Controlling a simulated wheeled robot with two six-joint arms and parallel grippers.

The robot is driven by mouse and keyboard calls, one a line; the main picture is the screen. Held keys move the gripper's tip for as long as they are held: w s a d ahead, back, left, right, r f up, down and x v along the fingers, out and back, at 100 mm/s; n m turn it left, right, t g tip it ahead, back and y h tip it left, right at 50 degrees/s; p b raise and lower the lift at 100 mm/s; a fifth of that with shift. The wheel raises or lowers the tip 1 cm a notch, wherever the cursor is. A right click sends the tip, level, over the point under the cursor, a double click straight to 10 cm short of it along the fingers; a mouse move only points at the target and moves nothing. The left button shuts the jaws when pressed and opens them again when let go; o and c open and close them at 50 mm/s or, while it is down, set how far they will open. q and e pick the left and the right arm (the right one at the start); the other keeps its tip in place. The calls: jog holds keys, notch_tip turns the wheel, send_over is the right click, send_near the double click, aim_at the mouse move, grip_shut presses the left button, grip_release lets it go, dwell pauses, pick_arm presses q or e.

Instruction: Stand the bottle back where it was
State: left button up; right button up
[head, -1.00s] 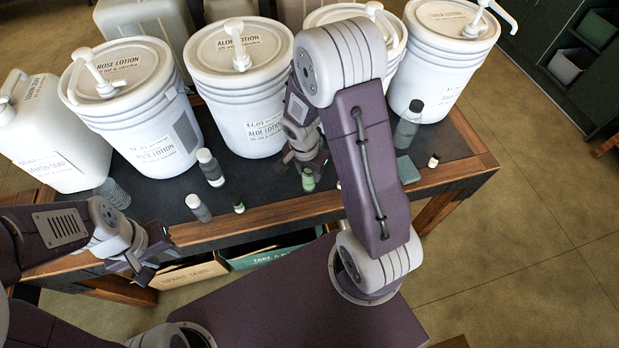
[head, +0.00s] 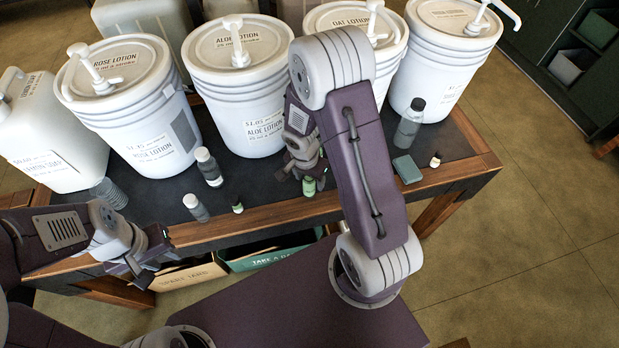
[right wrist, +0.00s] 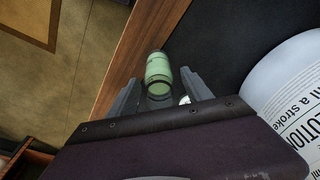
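A small green bottle (head: 309,187) is at the front part of the dark tabletop, before the aloe lotion bucket; its upper part is partly hidden by my right gripper (head: 303,180). In the right wrist view the green bottle (right wrist: 158,70) lies between the two fingers of my right gripper (right wrist: 160,90), with narrow gaps on both sides, so the fingers look open around it. Whether its base touches the table is not clear. My left gripper (head: 150,262) is in front of the table's left front edge, holding nothing visible; its finger gap is unclear.
White pump buckets for rose (head: 150,125), aloe (head: 245,115) and other lotions line the back. A dark bottle (head: 409,125) and green pad (head: 407,170) are right.

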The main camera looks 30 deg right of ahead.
jog(key=shift+r, duration=0.1)
jog(key=r, duration=0.1)
jog(key=r+p, duration=0.1)
jog(key=r, duration=0.1)
jog(key=r+p, duration=0.1)
jog(key=r, duration=0.1)
jog(key=shift+a, duration=0.3)
notch_tip(320, 180, up, 7)
jog(key=s+a+p, duration=0.1)
jog(key=s+a+r+n+y, duration=0.1)
jog(key=s+a+n, duration=0.2)
jog(key=s+n, duration=0.4)
jog(key=n, duration=0.4)
jog(key=shift+s+a+r+n+y, duration=0.25)
jog(key=shift+s+a+n+y, duration=0.05)
jog(key=shift+s+a+y, duration=0.1)
